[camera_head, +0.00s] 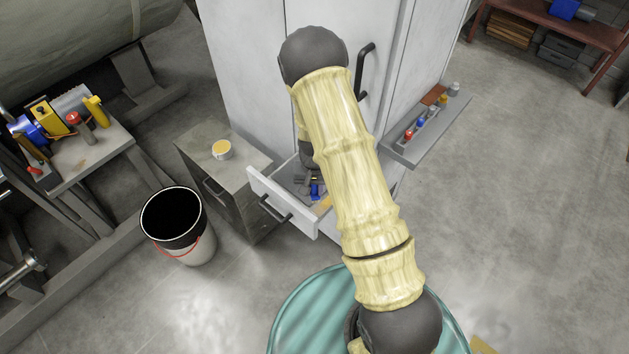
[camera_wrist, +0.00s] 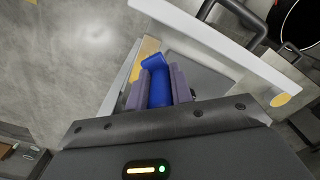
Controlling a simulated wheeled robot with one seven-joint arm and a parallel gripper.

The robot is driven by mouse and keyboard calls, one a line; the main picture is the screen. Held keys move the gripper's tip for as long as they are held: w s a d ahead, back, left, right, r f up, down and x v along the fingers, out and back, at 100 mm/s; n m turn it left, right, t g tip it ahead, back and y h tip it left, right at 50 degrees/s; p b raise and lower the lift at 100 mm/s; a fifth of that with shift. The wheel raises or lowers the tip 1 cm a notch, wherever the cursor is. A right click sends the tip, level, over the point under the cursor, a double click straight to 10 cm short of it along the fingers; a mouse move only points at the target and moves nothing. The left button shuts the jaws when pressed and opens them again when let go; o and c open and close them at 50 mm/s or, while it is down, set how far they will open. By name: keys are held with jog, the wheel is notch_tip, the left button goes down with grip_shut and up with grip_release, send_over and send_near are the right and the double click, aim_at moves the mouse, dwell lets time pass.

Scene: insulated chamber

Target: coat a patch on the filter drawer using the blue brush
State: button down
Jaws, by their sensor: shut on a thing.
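The filter drawer (camera_head: 270,189) is pulled out of the white cabinet in the head view, with a dark handle on its front. Its white front (camera_wrist: 205,30) crosses the top of the wrist view. My gripper (camera_head: 314,181) is inside or just above the open drawer, partly hidden by my arm. In the wrist view my gripper (camera_wrist: 159,82) is shut on the blue brush (camera_wrist: 156,66), with blue showing between and beyond the fingers. The brush tip is hidden. A tan-yellow patch (camera_head: 323,205) shows in the drawer beside the brush (camera_head: 316,191); it also shows in the wrist view (camera_wrist: 148,47).
A small cup with yellow contents (camera_head: 221,150) stands on the grey side cabinet (camera_head: 195,150) left of the drawer. A black-and-white bucket (camera_head: 195,243) is on the floor nearby. A side shelf (camera_head: 400,150) holds several small items. A teal drum (camera_head: 305,310) is in front.

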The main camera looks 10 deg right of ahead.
jog(key=shift+d+r+p, duration=0.1)
jog(key=shift+r+p, duration=0.25)
jog(key=shift+r, duration=0.45)
jog(key=shift+w, duration=0.1)
